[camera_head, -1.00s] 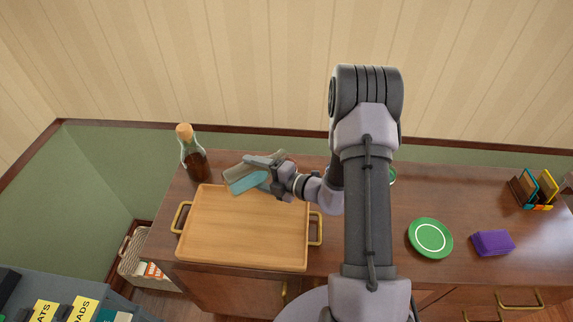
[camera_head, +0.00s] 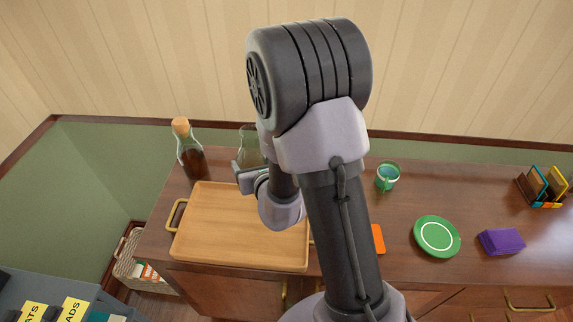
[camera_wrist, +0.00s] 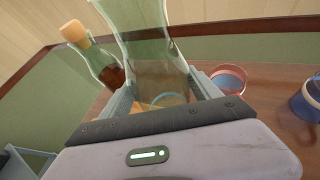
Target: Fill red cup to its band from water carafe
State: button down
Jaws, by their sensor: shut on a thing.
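The glass water carafe (camera_head: 249,143) stands about upright behind the tray in the head view, partly hidden by my arm. In the wrist view its clear body (camera_wrist: 150,62) is between my two fingers. My gripper (camera_wrist: 170,105) is shut on it. A bluish ring shows low in the glass; I cannot tell the water level. The red cup (camera_wrist: 229,80) stands upright just right of the carafe in the wrist view, apart from it. Its inside looks pinkish with a bluish tint, and its band and fill level are unclear. My arm hides it in the head view.
A corked bottle of dark liquid (camera_head: 190,152) stands left of the carafe. A wooden tray (camera_head: 240,232) lies in front. A teal-green cup (camera_head: 387,176), green plate (camera_head: 437,236), purple block (camera_head: 501,241) and orange item (camera_head: 378,238) are on the right. A blue cup (camera_wrist: 309,102) shows in the wrist view.

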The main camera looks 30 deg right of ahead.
aim_at(253, 154)
jog(key=shift+n, duration=0.3)
jog(key=shift+h, duration=0.3)
notch_tip(253, 154, up, 5)
jog(key=p, duration=0.5)
jog(key=shift+r, duration=0.1)
jog(key=shift+f, duration=0.2)
jog(key=shift+d, duration=0.1)
